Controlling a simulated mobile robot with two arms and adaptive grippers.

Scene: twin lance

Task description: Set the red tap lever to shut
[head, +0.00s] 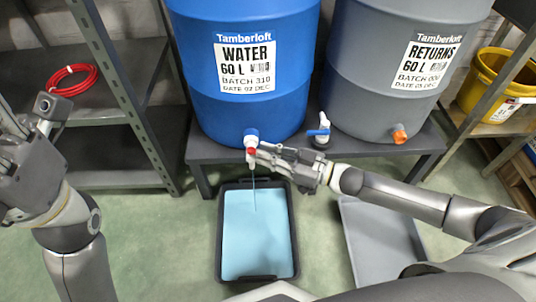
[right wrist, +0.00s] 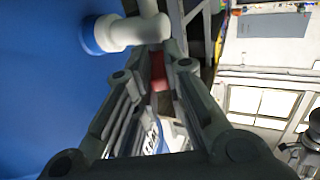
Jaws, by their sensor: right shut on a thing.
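The blue water drum (head: 243,100) has a white tap (head: 251,140) low on its front. The tap's red lever (head: 251,151) is mostly covered by my right gripper (head: 257,154), which is shut on it. In the right wrist view the red lever (right wrist: 158,72) sits between the fingertips, below the white tap body (right wrist: 130,32). A thin stream runs from the tap into a black tray (head: 226,273) holding light blue liquid (head: 255,240). My left gripper (head: 15,140) is at the left edge, away from the tap; its fingers cannot be made out clearly.
A grey returns drum (head: 385,110) with an orange outlet (head: 399,133) stands right on the same bench (head: 210,150). A loose blue-handled tap (head: 320,132) stands between the drums. A grey tray (head: 375,245) lies on the floor. Shelving with a red hose coil (head: 72,80) is left.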

